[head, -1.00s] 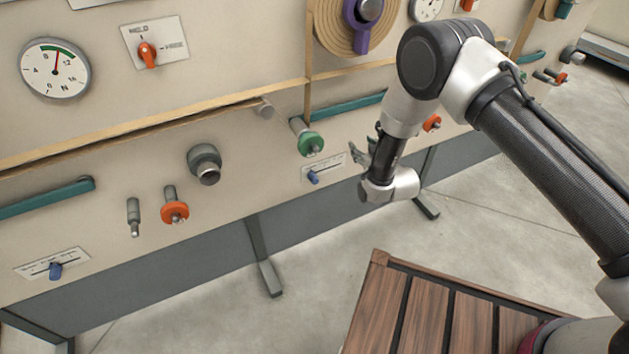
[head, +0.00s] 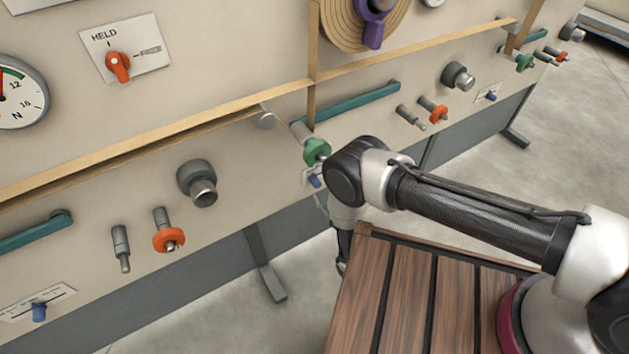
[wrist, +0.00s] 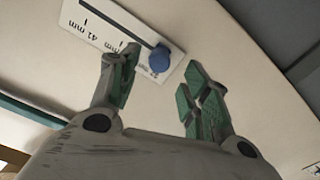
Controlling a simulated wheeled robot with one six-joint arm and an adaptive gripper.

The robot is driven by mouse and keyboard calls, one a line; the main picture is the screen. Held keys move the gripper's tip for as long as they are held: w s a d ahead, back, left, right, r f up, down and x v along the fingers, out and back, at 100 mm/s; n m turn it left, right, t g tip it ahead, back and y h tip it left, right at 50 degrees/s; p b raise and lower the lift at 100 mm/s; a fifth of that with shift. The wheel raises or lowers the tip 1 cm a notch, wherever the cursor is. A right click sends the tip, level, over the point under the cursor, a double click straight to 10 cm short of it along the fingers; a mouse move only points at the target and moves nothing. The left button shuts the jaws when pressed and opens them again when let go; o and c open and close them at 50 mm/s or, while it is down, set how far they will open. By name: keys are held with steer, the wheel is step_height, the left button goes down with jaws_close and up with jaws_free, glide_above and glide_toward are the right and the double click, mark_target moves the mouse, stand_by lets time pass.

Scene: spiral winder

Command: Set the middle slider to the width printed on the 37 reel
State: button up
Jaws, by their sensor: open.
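The middle slider has a blue knob (head: 314,181) low on the panel. In the head view my arm covers most of its white scale plate (head: 305,175). In the wrist view the blue knob (wrist: 160,58) sits at the right end of the visible dark slot on the plate (wrist: 95,30). Upside-down labels include "41 mm"; the label by the knob is partly hidden by a finger. My gripper (wrist: 162,68) is open and empty, its fingertips either side of the knob in the picture; contact cannot be told. No printed reel width is readable.
A tan reel with a purple hub clamp (head: 373,35) is above. Other sliders with blue knobs are at left (head: 39,312) and right (head: 491,96). An orange mode switch (head: 118,66) is upper left.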

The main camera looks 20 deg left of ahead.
mark_target(319, 186)
steer(key=x, duration=0.6)
steer(key=shift+w, duration=0.1)
